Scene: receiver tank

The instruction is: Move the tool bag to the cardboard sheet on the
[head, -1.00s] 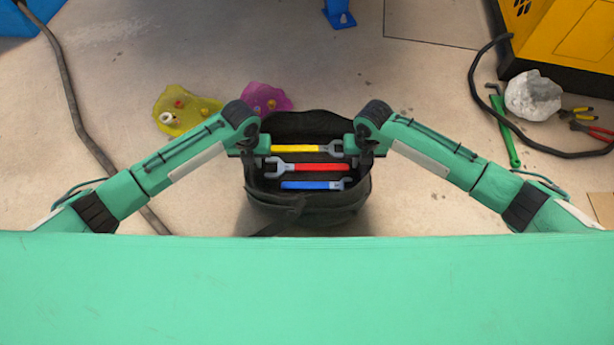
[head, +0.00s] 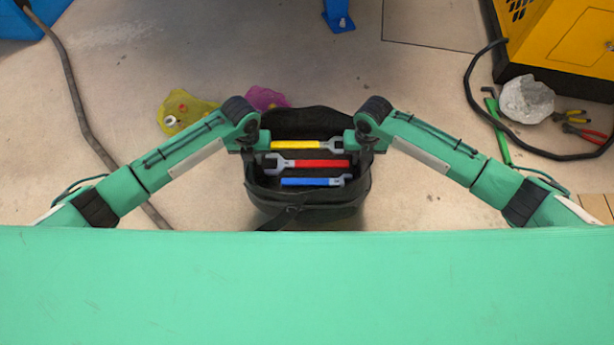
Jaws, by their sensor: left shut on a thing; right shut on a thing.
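The black tool bag (head: 305,214) is open at the top and hangs or stands upright between my two arms, low in the middle of the head view. Inside lie a yellow wrench (head: 300,145), a red wrench (head: 318,163) and a blue wrench (head: 310,182). My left gripper (head: 262,152) is shut on the bag's left side. My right gripper (head: 362,150) is shut on its right side. The fingertips are mostly hidden by the wrists. I cannot tell whether the bag's bottom touches the floor. No cardboard sheet is clearly seen.
Yellow (head: 186,104) and purple (head: 265,98) plastic bags lie behind my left arm. A crumpled whitish lump (head: 527,99), a green tool (head: 496,128) and red pliers (head: 584,131) lie right, near a yellow machine (head: 560,40) and black cable. A tan slatted piece (head: 599,207) shows at the right edge.

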